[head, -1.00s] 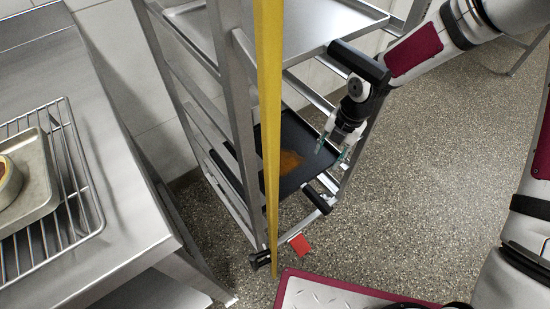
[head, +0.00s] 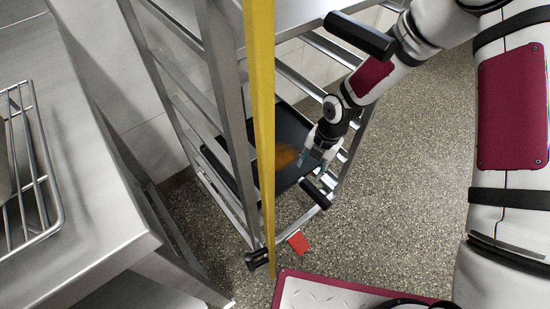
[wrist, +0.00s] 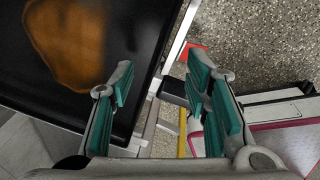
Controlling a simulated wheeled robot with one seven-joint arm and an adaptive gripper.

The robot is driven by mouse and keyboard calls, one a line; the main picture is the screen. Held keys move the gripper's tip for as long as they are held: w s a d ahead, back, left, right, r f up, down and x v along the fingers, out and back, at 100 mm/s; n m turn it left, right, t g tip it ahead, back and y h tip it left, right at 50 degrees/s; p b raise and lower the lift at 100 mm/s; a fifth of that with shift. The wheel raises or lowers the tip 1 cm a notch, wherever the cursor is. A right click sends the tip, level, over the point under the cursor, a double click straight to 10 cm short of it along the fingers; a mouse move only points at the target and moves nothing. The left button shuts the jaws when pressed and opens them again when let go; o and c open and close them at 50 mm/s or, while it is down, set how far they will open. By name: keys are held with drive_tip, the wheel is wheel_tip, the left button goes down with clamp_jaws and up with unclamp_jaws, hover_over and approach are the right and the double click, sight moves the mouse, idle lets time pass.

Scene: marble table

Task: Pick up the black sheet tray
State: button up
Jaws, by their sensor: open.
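The black sheet tray (head: 287,178) lies on a low level of the metal rack, with a brown stain (head: 286,156) on its surface. The yellow post and a rack upright hide part of it. In the wrist view the tray (wrist: 135,30) fills the upper left, its edge running between my fingers. My gripper (head: 314,165) is open at the tray's right side. In the wrist view my gripper (wrist: 160,78) has its left finger over the tray and its right finger outside the edge. I cannot tell whether either finger touches the tray.
The metal rack (head: 222,75) has uprights and rails around the tray, with a yellow post (head: 261,100) in front. A steel table (head: 95,225) with a wire rack (head: 45,205) stands at left. A red tag (head: 298,242) is near the rack's foot. Speckled floor is open at right.

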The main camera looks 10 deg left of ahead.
drive_tip(key=f, duration=0.2)
drive_tip(key=f+b, duration=0.1)
drive_tip(key=shift+s+a, duration=0.1)
drive_tip(key=shift+a, duration=0.15)
drive_tip(key=shift+r, duration=0.15)
clamp_jaws()
drive_tip(key=shift+r, duration=0.15)
